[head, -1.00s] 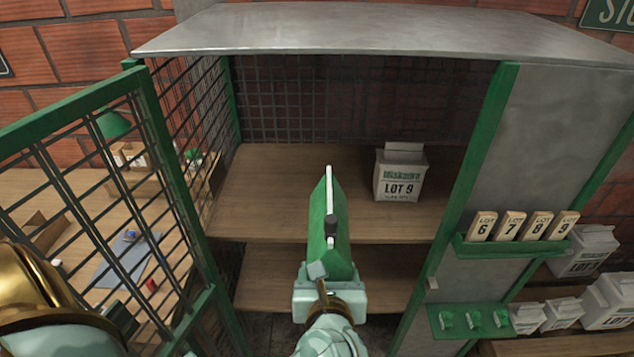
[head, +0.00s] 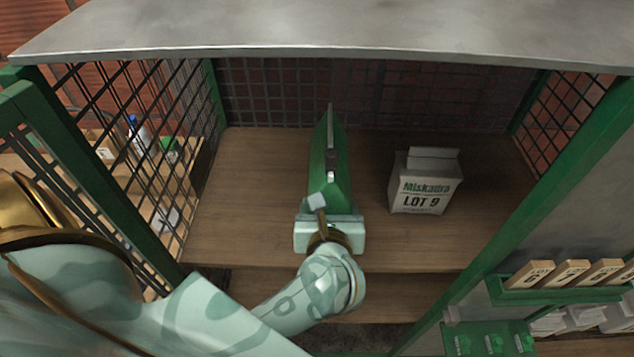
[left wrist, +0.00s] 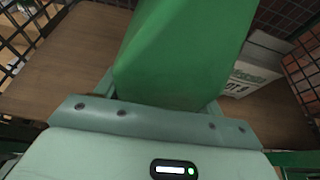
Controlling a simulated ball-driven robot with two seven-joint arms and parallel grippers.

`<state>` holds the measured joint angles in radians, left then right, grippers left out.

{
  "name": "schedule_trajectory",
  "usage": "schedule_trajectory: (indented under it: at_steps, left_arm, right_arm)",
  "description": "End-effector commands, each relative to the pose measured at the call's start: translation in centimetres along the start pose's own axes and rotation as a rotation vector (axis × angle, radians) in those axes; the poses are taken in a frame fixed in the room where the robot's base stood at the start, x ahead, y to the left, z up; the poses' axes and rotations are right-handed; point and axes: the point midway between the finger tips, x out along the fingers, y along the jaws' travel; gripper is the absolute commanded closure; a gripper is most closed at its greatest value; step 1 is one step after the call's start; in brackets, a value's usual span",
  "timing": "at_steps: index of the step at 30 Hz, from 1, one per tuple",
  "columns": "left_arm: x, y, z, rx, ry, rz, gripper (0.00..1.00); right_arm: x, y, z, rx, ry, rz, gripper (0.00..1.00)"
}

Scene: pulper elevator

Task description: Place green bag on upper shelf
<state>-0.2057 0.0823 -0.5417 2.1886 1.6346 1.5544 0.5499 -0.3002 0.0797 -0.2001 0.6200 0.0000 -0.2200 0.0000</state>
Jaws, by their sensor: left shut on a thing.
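The green bag (head: 327,165) is held by my left gripper (head: 328,215), which is shut on it. The bag is upright, seen nearly edge-on, over the wooden upper shelf (head: 260,225) of the cage. It fills the middle of the left wrist view (left wrist: 185,55). I cannot tell whether its underside touches the shelf, as the gripper and bag hide it. A white Lot 9 bag (head: 425,185) stands on the same shelf, to the right and apart from the green bag. My right gripper is not in view.
A metal roof (head: 330,32) hangs above the shelf. The mesh door (head: 80,160) stands at the left, and a green post (head: 560,180) at the right. A rack of lot tags (head: 560,285) is at lower right. The shelf is bare left of the green bag.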

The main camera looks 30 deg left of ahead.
Motion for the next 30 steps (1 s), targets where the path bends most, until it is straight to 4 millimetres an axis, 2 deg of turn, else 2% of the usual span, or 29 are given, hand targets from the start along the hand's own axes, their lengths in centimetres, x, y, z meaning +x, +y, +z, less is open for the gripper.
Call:
schedule_trajectory:
  at_steps: [9,12,16,23,30]
  left_arm:
    - [9.6,1.8,-0.9,0.003,-0.009,0.003,0.72]
    - [11.9,2.1,-2.7,0.003,-0.004,0.003,0.72]
    - [13.8,2.4,-3.4,0.002,-0.004,0.002,0.72]
    - [15.0,2.6,-3.8,0.002,-0.006,0.001,0.72]
    - [16.7,2.7,-7.0,0.003,-0.003,0.002,0.72]
  right_arm:
    - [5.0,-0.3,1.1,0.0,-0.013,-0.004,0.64]
    - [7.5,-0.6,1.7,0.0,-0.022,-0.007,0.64]
    - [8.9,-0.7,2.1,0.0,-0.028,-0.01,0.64]
    - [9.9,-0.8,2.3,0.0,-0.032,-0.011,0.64]
    - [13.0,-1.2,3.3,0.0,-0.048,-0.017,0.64]
